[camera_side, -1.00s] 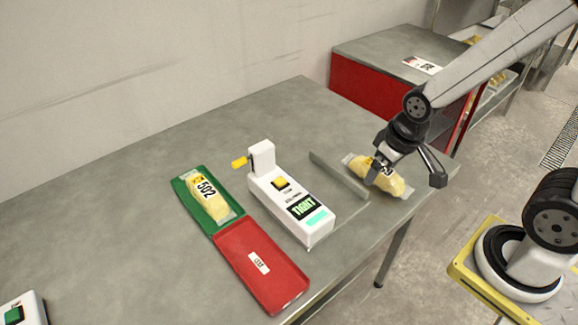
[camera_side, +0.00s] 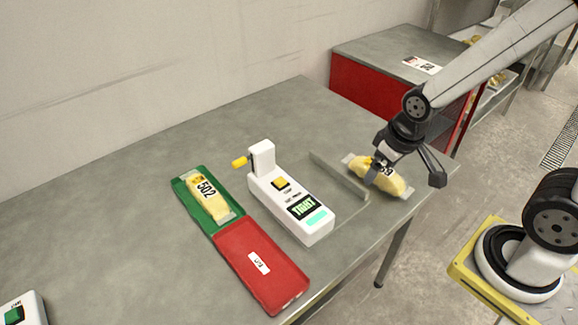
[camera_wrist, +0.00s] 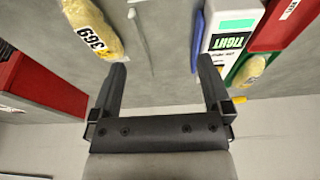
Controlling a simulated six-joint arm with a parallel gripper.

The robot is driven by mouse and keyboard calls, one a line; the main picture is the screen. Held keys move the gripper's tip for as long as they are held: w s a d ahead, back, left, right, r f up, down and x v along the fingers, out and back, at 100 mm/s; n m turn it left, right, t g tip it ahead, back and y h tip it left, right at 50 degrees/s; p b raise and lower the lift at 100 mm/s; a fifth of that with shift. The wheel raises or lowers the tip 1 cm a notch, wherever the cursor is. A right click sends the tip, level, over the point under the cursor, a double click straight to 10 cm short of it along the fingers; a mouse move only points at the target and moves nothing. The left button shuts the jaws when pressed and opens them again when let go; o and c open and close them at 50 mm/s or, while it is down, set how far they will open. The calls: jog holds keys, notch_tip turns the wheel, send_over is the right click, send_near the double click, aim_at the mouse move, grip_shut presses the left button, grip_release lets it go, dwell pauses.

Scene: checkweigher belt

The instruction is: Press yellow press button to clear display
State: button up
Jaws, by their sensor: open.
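The white checkweigher unit (camera_side: 290,208) stands on the grey table, with a yellow press button (camera_side: 281,183) on its top face. Its display (camera_side: 306,205) reads "TIGHT" above a lit green strip. A yellow lever (camera_side: 240,162) sticks out at its back end. The unit also shows at upper right in the wrist view (camera_wrist: 236,12), where the button cannot be made out. My gripper (camera_side: 405,178) is open at the table's right end, over or beside a yellow bag (camera_side: 392,184). In the wrist view the bag (camera_wrist: 92,25) lies outside my open fingers (camera_wrist: 160,78), and nothing is between them.
A green tray (camera_side: 216,208) holds a bag marked 502 (camera_side: 207,195); an empty red tray (camera_side: 270,285) adjoins it. A low grey rail (camera_side: 338,177) stands between unit and right-hand bag. A white box with a green button (camera_side: 20,310) is at lower left.

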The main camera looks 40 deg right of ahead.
grip_shut()
dwell(1.5)
